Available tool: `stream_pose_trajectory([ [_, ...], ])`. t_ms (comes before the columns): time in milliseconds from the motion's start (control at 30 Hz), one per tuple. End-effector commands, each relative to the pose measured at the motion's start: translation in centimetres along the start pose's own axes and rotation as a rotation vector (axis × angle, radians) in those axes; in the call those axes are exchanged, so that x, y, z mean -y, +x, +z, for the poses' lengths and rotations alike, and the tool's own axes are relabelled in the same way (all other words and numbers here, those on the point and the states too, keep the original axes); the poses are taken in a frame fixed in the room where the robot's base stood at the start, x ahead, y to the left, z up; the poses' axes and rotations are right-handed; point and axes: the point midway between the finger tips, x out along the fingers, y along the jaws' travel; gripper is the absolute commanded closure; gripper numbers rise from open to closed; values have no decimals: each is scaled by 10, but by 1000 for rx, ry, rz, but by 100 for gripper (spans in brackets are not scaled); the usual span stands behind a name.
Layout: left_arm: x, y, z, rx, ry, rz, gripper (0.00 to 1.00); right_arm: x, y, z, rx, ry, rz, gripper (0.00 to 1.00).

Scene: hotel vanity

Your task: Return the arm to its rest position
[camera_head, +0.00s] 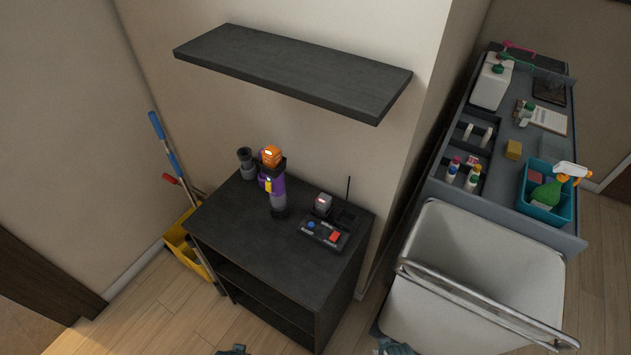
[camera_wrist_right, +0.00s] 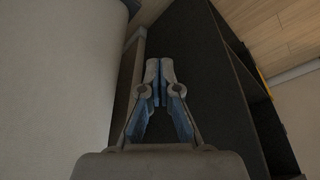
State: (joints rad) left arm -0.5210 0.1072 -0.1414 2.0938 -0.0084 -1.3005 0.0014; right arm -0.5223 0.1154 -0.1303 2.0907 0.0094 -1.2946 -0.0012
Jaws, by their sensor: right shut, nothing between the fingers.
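My right gripper (camera_wrist_right: 160,70) points away from the wrist camera, its two fingers together and empty. In the head view only a small part of my right gripper (camera_head: 394,346) shows at the bottom edge, between the dark cabinet and the white cart bin. A small part of my left gripper (camera_head: 233,350) shows at the bottom edge, in front of the cabinet; its fingers cannot be made out. Most of both arms is out of view.
A dark cabinet (camera_head: 235,225) bears a purple and orange toy figure (camera_head: 271,180), a dark cup-like object (camera_head: 246,163) and a control box (camera_head: 324,233). A shelf (camera_head: 290,70) hangs above. A cleaning cart (camera_head: 480,265) stands right, a yellow bucket (camera_head: 180,243) left.

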Motion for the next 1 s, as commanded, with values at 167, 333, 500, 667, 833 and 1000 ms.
stream_pose_trajectory([
  [167,-2,76,32,39,5,7,13,6,75,31,40,-8,-3,100],
  [333,-5,162,98,86,13,14,13,11,160,96,87,-17,-7,100],
  [500,-9,220,182,129,24,18,13,14,218,180,130,-28,-13,100],
  [667,-10,240,247,158,32,20,13,12,238,246,159,-36,-16,100],
  [833,-10,243,279,169,36,20,13,11,242,279,169,-40,-18,100],
  [1000,-9,244,284,170,38,21,13,12,242,283,170,-41,-17,100],
])
